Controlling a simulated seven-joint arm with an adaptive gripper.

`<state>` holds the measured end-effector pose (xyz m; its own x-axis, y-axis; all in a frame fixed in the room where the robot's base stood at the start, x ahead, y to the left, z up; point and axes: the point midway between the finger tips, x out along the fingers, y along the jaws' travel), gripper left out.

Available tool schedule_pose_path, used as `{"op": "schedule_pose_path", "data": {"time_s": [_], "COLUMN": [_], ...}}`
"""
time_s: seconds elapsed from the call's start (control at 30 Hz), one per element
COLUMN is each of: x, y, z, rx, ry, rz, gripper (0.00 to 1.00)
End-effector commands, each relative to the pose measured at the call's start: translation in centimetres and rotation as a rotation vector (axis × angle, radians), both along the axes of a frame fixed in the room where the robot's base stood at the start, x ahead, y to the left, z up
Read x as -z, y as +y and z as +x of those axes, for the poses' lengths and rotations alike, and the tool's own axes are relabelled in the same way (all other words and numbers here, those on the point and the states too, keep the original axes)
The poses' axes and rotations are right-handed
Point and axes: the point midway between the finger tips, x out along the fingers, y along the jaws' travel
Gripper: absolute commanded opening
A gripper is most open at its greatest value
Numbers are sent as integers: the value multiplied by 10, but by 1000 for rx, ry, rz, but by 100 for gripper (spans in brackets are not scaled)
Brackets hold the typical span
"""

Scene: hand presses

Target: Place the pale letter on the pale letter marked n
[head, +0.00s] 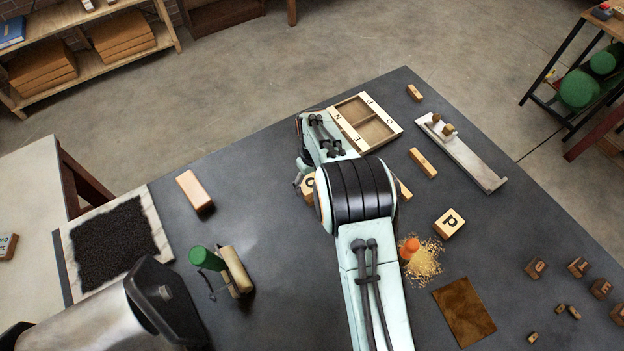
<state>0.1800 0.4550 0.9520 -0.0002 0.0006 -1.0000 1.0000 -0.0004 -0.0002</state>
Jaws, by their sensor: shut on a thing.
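A pale letter block (449,222) lies on the dark table right of my arm, with a dark letter that looks like p or d. A second pale letter block (310,184) shows partly at the left edge of my arm; its letter is partly covered and I cannot read it surely. A pale piece (404,191) peeks out just right of my arm's black joint, mostly hidden. My arm reaches up the middle of the table and covers my gripper, so its fingers and what they hold are not visible. I cannot make out a block marked n.
A wooden frame (393,132) with letters stands beyond my arm. A metal bar with knobs (464,155) lies right. An orange-topped tool (409,248) stands in shavings. Dark letter blocks (536,268) sit at lower right. A green-handled roller (236,270) and tan block (195,190) lie left.

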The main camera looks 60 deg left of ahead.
Motion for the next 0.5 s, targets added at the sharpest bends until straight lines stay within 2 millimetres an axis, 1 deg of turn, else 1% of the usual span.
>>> {"op": "schedule_pose_path", "data": {"time_s": [0.33,0.37,0.4,0.43,0.5], "x": [4,4,4,4,3], "y": [0,0,0,0,0], "z": [0,0,0,0,0], "rx": [0,0,0,0,0], "ry": [0,0,0,0,0], "rz": [0,1,1,1,1], "gripper": [31,70,83,90,90]}}
